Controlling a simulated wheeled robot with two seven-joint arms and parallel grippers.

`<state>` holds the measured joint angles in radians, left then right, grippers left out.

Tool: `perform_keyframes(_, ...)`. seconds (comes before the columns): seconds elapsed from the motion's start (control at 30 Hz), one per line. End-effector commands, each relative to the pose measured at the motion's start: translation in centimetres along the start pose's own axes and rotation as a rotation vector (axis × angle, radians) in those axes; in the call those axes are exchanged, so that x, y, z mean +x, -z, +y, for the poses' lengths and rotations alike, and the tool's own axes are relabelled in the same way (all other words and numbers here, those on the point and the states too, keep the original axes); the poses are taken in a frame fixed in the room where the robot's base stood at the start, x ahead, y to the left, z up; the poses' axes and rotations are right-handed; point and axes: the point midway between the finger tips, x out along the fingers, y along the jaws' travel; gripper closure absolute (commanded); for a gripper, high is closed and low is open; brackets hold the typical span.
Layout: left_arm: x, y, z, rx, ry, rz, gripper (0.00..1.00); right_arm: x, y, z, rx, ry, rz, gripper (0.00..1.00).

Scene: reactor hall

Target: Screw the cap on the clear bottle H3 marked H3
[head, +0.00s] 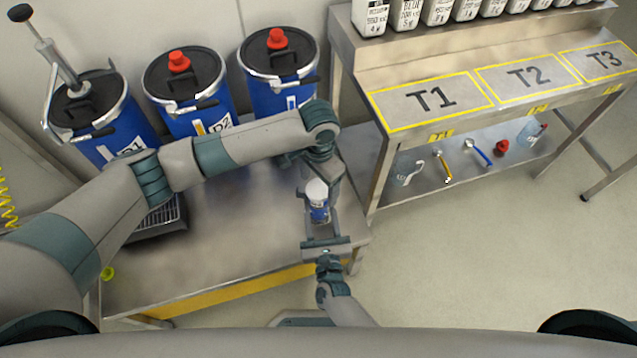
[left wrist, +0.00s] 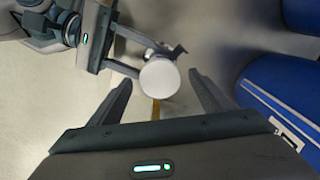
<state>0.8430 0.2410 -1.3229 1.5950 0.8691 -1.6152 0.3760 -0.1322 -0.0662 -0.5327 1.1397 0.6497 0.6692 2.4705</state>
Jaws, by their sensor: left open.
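A small bottle (head: 319,211) with a blue label stands upright near the right end of the steel table; I cannot read its marking. A white cap (head: 316,190) sits at its top, and it shows as a white disc in the left wrist view (left wrist: 160,78). I cannot tell whether it is screwed down. My right gripper (head: 321,224) comes from the front, its fingers closed around the bottle's sides. My left gripper (head: 320,178) is open above the bottle. In the left wrist view its fingers (left wrist: 161,82) stand either side of the cap, apart from it.
Blue drums (head: 190,95) stand behind the table (head: 235,240). At right is a bench with marked areas T1 (head: 430,100), T2 and T3. Its lower shelf holds tools, a red item (head: 502,147) and a clear container (head: 530,133). Open floor lies right.

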Motion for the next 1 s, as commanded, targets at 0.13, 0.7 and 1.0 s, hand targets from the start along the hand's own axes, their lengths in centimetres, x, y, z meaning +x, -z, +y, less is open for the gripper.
perform_keyframes(0.13, -1.0, 0.1, -0.1, -0.001, 0.001, 0.001, 0.27, 0.0, 0.0, 0.0, 0.0, 0.0, -0.001, 1.0)
perform_keyframes(0.7, -10.0, 0.1, 0.0, 0.001, 0.0, 0.003, 0.27, 0.0, 0.0, 0.0, -0.001, 0.0, -0.001, 1.0)
perform_keyframes(1.0, -11.8, 0.0, 0.0, 0.001, 0.0, 0.0, 0.27, 0.0, 0.0, 0.0, -0.001, 0.0, -0.001, 1.0)
